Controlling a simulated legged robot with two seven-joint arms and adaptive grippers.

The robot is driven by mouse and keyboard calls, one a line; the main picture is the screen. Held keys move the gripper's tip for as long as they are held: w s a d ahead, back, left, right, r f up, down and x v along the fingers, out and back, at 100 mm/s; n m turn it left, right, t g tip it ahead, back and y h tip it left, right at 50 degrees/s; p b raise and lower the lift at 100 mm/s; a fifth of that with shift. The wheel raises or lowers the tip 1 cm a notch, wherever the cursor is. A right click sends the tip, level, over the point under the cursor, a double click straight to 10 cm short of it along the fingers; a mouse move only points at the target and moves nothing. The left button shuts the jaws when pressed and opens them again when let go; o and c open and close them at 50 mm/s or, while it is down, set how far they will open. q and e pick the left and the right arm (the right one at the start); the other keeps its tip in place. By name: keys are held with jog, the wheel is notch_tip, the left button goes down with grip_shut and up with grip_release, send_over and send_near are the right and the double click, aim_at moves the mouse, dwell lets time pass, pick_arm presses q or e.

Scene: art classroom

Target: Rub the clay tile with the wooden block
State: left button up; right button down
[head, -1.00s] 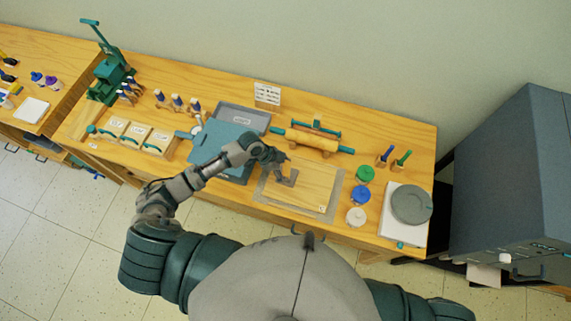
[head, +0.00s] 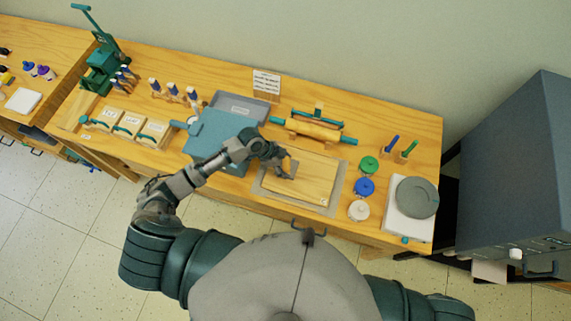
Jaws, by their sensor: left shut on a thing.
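My left gripper (head: 281,166) is over the left part of a wooden board (head: 307,185). It is shut on the small orange-brown wooden block (head: 287,166), which is partly hidden by the fingers. The clay tile (head: 293,168) is a small dark grey piece on the board, right at the block and partly covered by it and the gripper. Whether the block touches the tile's face cannot be told. My right gripper is out of view.
The board lies on a grey mat (head: 335,200). A rolling pin (head: 314,129) lies behind it. Green, blue and white round pots (head: 364,187) and a grey turntable (head: 416,197) stand to the right.

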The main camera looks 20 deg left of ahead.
pick_arm(q)
jog(key=shift+f+b, duration=0.55)
jog(key=shift+f, duration=0.4)
